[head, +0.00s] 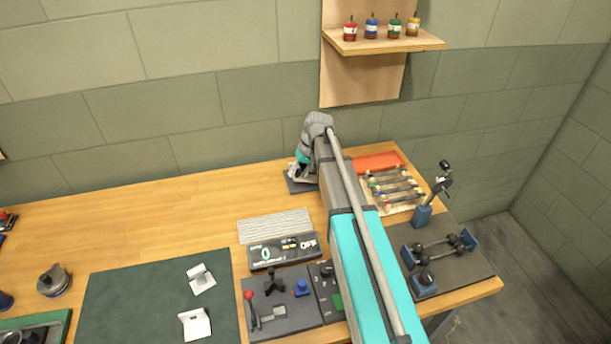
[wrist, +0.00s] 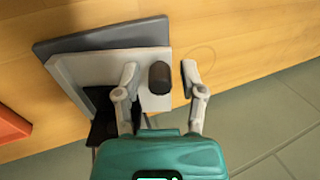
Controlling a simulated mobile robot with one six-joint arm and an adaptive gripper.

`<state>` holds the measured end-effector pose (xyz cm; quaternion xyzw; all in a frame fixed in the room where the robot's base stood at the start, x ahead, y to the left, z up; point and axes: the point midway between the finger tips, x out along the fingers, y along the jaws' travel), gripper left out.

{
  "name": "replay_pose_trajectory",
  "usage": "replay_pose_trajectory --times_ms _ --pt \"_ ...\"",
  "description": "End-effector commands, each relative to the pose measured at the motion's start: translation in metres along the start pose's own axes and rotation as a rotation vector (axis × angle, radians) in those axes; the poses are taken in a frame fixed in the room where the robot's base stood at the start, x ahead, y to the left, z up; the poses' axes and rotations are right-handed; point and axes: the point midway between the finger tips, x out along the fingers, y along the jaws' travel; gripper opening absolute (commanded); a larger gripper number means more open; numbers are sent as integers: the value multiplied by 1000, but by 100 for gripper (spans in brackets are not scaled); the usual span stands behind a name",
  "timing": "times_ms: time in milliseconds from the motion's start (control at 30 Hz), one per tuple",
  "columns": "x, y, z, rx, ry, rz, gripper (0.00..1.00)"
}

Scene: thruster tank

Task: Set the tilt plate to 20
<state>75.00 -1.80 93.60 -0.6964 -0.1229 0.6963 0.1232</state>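What looks like the tilt plate (wrist: 82,72), a pale plate on a dark grey base (wrist: 110,36), fills the upper left of the wrist view. A dark rounded knob (wrist: 159,78) stands at its right end. My gripper (wrist: 158,72) is open, with one finger on each side of the knob and a visible gap to each. In the head view the same device's dark base (head: 296,187) sits at the back of the bench, mostly hidden by my gripper (head: 300,168) and arm. No scale or angle marking on it is readable.
A display box (head: 283,251) shows 0 and OFF. In front is a control panel (head: 262,325) with a red-knobbed lever. An orange tray (head: 377,162), a tool rack (head: 397,209) and a dark fixture board (head: 470,272) lie to the right. A shelf (head: 420,43) holds small bottles.

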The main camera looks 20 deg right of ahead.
Motion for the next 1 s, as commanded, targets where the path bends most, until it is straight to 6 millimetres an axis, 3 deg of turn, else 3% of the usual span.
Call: replay_pose_trajectory --times_ms 367,1000 --pt "-3 0 0 0 0 0 54" --pt "-38 -1 0 0 0 0 54"
